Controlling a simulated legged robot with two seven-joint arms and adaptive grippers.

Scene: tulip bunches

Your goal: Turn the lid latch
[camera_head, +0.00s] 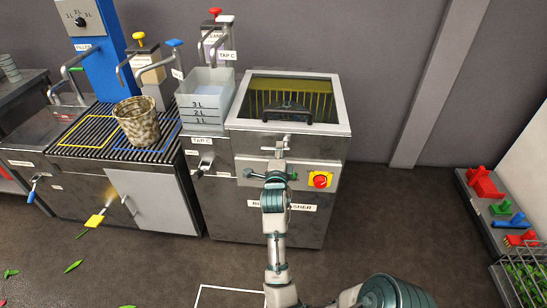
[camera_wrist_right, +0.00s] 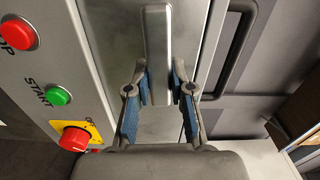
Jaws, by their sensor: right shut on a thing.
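The washer's lid (camera_head: 239,100) has a pale frame around a dark glass pane and a black handle (camera_head: 287,112); it lies flat and closed on the machine. The lid latch is a grey metal bar at the front edge, seen close up in the right wrist view (camera_wrist_right: 157,45). My right gripper (camera_head: 278,150) is at the front of the machine, just below the lid edge. In the right wrist view its blue-padded fingers (camera_wrist_right: 159,88) are on both sides of the latch's end, shut on it. In the head view the gripper hides part of the latch. My left gripper is not in view.
A red knob on a yellow plate (camera_head: 320,180) sits right of my gripper; the wrist view shows a green START button (camera_wrist_right: 58,96) and a red button (camera_wrist_right: 20,33). A grey tank (camera_head: 203,105) and a speckled bucket (camera_head: 136,125) stand left.

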